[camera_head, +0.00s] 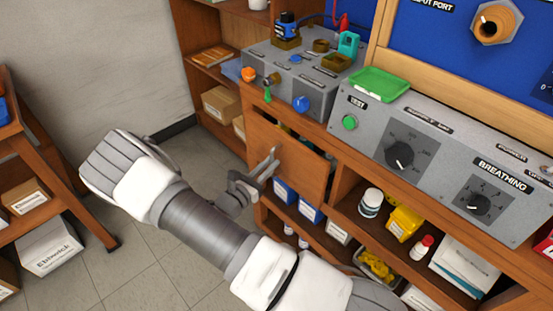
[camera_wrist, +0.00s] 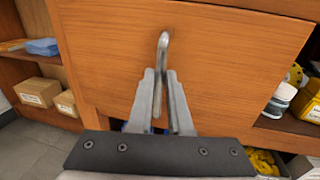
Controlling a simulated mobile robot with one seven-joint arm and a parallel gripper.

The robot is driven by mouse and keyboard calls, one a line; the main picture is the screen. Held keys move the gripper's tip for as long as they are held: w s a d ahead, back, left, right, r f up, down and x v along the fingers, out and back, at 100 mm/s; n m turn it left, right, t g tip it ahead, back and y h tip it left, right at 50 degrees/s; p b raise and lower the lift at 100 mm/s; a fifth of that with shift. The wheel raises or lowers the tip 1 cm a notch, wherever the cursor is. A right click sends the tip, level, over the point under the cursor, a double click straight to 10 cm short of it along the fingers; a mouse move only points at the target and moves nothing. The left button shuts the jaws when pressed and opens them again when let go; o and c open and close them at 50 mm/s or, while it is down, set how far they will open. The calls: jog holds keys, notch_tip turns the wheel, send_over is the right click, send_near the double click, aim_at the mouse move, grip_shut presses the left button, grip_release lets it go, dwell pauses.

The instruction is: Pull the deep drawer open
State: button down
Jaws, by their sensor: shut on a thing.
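The deep drawer has a plain wooden front (camera_head: 300,171), below the grey panels of the bench. It also fills much of the wrist view (camera_wrist: 222,60). A grey metal bar handle (camera_wrist: 163,42) is on the front. My gripper (camera_head: 262,172) reaches it from the left in the head view. In the wrist view, my gripper (camera_wrist: 161,90) has its two fingers closed around the handle's near part. The drawer's full inside is hidden.
Open shelves below hold blue boxes (camera_head: 284,190), a white jar (camera_head: 370,203) and a yellow container (camera_head: 404,222). A green tray (camera_head: 379,84) lies on the grey test panel (camera_head: 440,160). A wooden rack (camera_head: 50,170) stands at the left. Tiled floor between is clear.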

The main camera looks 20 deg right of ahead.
jog(key=w+a+v, duration=0.1)
jog(key=w+v, duration=0.1)
jog(key=v, duration=1.3)
jog(key=w+a+b+v, duration=0.1)
jog(key=w+a+v, duration=0.1)
jog(key=v, duration=1.3)
jog(key=shift+w+a, duration=0.25)
jog(key=shift+a, duration=0.25)
jog(key=c, duration=0.8)
grip_release()
jog(key=shift+c, duration=0.2)
jog(key=v, duration=1.7)
jog(key=shift+a, duration=0.25)
jog(key=shift+r, duration=0.1)
